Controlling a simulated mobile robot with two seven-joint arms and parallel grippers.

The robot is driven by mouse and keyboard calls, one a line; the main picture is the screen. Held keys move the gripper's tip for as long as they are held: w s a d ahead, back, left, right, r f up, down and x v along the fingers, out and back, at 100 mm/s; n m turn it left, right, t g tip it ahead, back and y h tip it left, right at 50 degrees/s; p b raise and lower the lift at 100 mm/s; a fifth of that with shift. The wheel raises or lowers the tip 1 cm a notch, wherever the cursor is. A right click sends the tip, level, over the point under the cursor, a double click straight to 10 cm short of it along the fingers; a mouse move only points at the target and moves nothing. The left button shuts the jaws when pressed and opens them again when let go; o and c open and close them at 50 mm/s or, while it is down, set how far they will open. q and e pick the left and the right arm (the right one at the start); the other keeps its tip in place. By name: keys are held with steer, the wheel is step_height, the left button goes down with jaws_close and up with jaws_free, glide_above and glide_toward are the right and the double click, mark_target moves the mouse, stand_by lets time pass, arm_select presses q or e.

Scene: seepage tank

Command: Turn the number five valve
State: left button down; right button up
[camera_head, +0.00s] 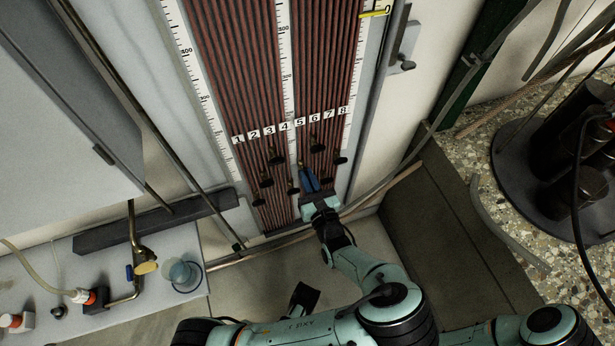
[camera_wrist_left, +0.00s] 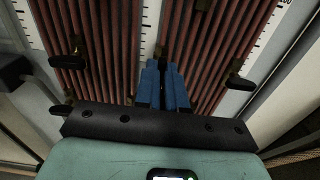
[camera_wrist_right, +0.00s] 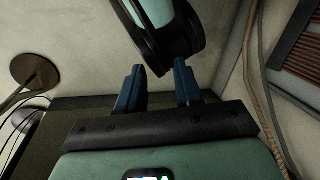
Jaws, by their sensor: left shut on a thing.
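The tube panel has a row of number labels, with the number five label (camera_head: 299,121) near the middle. Small black-handled valves sit below the labels at staggered heights. My left gripper (camera_head: 307,174) is at the valves below the five label, its blue fingers closed on what appears to be the number five valve. The fingers largely hide that valve; they also show close together in the left wrist view (camera_wrist_left: 162,68). My right gripper (camera_wrist_right: 158,74) shows in the right wrist view with its blue fingers apart and nothing between them.
Neighbouring valves stand close on both sides, including one at left (camera_head: 292,188) and one at right (camera_head: 325,184). A bench (camera_head: 150,300) with a brass tap (camera_head: 146,258) and a glass cup (camera_head: 184,273) is at the lower left. A dark round-based apparatus (camera_head: 560,170) stands at right.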

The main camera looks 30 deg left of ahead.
arm_select(q)
steer(key=m+p, duration=0.5)
steer(key=p, duration=0.3)
steer(key=shift+w+r, duration=0.1)
steer(key=shift+r, duration=0.05)
steer(key=shift+m+p, duration=0.45)
steer(key=shift+m, duration=0.15)
arm_select(e)
steer(key=s+a+r+g, duration=0.2)
steer(key=s+r, duration=0.4)
steer(key=r, duration=0.3)
arm_select(q)
steer(key=shift+d+f+m+p, duration=0.1)
steer(key=shift+f+m+p, duration=0.1)
steer(key=shift+m+p, duration=2.4)
steer(key=shift+d+f+m+p, duration=0.15)
steer(key=shift+m+p, duration=1.2)
steer(key=shift+m, duration=2.35)
arm_select(e)
steer(key=w+r, duration=0.3)
steer(key=r, duration=0.5)
steer(key=shift+w+d+r+y, duration=0.15)
steer(key=shift+w+y, duration=0.1)
steer(key=shift+y, duration=0.15)
arm_select(q)
steer(key=shift+a, duration=0.1)
steer(key=shift+f, duration=0.1)
steer(key=c, duration=1.2)
jaws_free()
